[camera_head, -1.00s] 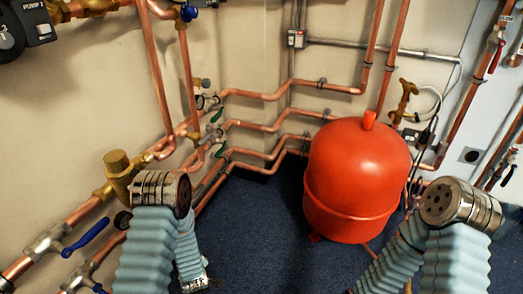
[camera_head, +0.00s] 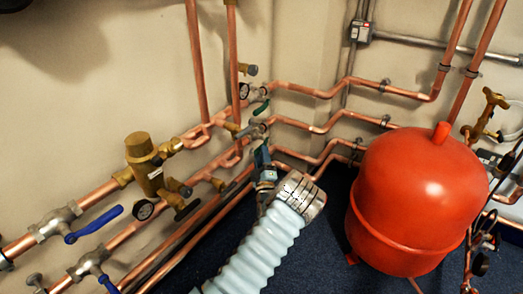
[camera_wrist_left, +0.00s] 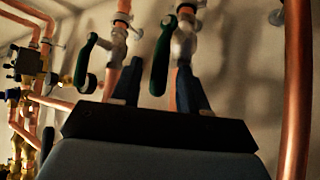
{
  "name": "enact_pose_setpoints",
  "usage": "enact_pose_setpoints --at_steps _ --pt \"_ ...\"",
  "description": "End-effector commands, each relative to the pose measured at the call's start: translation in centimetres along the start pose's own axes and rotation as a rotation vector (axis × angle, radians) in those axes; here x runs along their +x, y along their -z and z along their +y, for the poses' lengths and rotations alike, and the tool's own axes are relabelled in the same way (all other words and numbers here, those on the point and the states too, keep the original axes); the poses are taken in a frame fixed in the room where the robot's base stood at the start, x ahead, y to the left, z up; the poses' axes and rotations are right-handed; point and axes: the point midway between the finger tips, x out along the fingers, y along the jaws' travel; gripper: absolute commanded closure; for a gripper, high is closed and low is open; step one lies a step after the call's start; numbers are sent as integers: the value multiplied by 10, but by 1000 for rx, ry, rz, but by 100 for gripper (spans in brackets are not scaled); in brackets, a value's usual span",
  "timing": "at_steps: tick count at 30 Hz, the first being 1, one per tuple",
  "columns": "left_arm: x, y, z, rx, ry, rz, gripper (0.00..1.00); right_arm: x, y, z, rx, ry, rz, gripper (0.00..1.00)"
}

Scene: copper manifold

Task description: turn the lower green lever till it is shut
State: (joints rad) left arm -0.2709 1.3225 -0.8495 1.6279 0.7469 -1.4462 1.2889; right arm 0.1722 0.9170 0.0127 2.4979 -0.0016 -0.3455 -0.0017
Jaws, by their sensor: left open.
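Two green levers sit on valves on the copper pipes. In the left wrist view, one green lever (camera_wrist_left: 85,62) is on the left, outside my fingers. The other, which I take as the lower green lever (camera_wrist_left: 163,55), stands in line with the gap between my fingers; I cannot tell whether they touch it. In the head view, the upper green lever (camera_head: 262,107) shows, while my gripper largely covers the lower one. My left gripper (camera_head: 264,163) is open at the lower valve; its two fingers also show in the left wrist view (camera_wrist_left: 160,90). My right gripper is out of view.
A red tank (camera_head: 415,205) stands close right of my left arm. Copper pipes run along both walls. A brass fitting (camera_head: 145,165) and a blue lever (camera_head: 95,224) are at left. A vertical copper pipe (camera_wrist_left: 297,90) stands right of my fingers in the wrist view.

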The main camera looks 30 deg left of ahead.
Motion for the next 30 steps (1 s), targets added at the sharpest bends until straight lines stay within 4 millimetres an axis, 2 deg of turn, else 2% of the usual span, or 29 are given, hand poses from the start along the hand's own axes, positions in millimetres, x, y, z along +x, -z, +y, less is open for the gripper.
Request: enact_pose_setpoints --at_steps 3,6,17,25,26,30 --pt "18 0 0 0 -1 0 56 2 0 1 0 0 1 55" --pt "28 0 0 0 0 -1 56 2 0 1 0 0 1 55" --pt "34 0 0 1 1 -2 56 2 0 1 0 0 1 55" --pt "33 0 0 1 2 -1 98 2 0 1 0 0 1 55" --pt "33 0 0 1 2 -2 100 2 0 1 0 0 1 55" --pt "33 0 0 1 2 -2 100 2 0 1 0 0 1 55"
